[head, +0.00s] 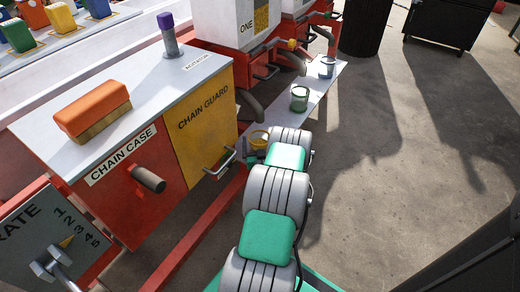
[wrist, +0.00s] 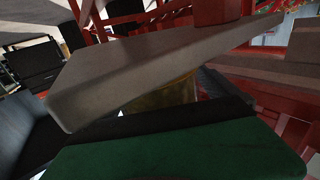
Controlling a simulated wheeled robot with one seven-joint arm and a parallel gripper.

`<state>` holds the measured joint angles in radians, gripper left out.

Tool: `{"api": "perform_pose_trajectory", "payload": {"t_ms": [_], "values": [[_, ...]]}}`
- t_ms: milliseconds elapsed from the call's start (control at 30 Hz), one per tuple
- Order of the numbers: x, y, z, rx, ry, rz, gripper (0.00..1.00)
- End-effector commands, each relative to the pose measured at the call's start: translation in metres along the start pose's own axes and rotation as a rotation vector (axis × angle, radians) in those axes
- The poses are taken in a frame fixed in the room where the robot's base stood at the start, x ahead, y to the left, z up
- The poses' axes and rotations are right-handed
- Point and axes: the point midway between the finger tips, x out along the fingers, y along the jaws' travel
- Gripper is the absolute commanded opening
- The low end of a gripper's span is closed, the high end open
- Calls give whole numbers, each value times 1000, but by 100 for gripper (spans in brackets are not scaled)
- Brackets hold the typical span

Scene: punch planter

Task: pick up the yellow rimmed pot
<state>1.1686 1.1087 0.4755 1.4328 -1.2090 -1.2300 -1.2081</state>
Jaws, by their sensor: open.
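The yellow rimmed pot (head: 259,137) shows in the head view just beyond the end of my arm, by the near end of the grey shelf board. My arm hides its lower part. In the wrist view a dull yellow surface (wrist: 165,92), which looks like this pot, shows between a grey slab and a dark green and black part of my gripper (wrist: 170,105). My gripper is open and close to the pot. I cannot tell whether it touches the pot.
A green rimmed pot (head: 299,98) and a blue rimmed pot (head: 327,67) stand farther along the grey board (head: 314,88). The red and yellow machine (head: 205,115) with its bar handle (head: 220,165) is close on the left. The concrete floor (head: 400,170) on the right is clear.

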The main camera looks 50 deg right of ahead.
Motion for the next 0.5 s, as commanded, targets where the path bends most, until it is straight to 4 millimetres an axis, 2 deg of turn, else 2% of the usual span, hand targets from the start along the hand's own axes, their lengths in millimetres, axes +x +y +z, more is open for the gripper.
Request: {"api": "perform_pose_trajectory", "payload": {"t_ms": [100, 500], "values": [[0, 0, 0, 0, 0, 0, 97], [0, 0, 0, 0, 0, -1, 64]]}}
